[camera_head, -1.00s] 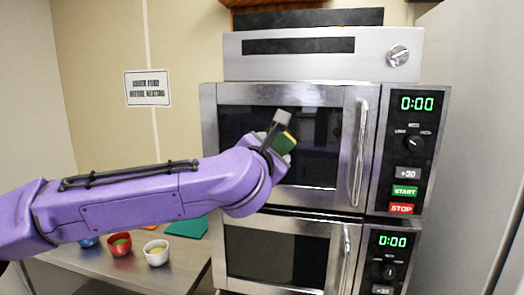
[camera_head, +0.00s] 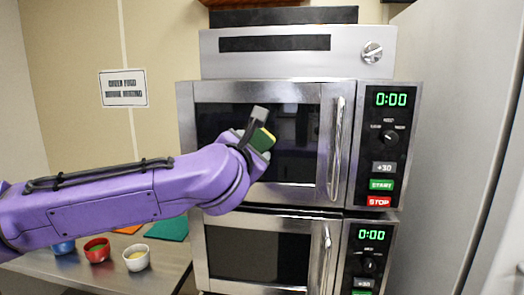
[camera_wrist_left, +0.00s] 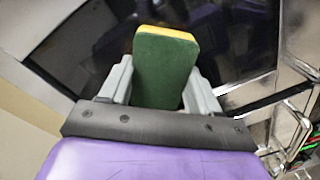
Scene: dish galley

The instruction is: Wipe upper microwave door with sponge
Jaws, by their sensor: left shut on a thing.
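The upper microwave door (camera_head: 222,177) is closed, with a dark window in a steel frame and a vertical handle (camera_head: 336,148) on its right. My left gripper (camera_head: 258,127) is in front of the window and shut on a sponge (camera_head: 262,140), green with a yellow side. In the left wrist view, the sponge (camera_wrist_left: 165,72) stands out between the two grey fingers of my left gripper (camera_wrist_left: 158,88), with the dark window beyond it. I cannot tell whether the sponge touches the door. My right gripper is not in view.
A lower microwave (camera_head: 258,257) sits beneath the upper one. A steel counter (camera_head: 160,270) at lower left holds a red bowl (camera_head: 97,250), a white bowl (camera_head: 136,258) and a blue bowl (camera_head: 63,247). A tall grey panel (camera_head: 450,130) stands at right.

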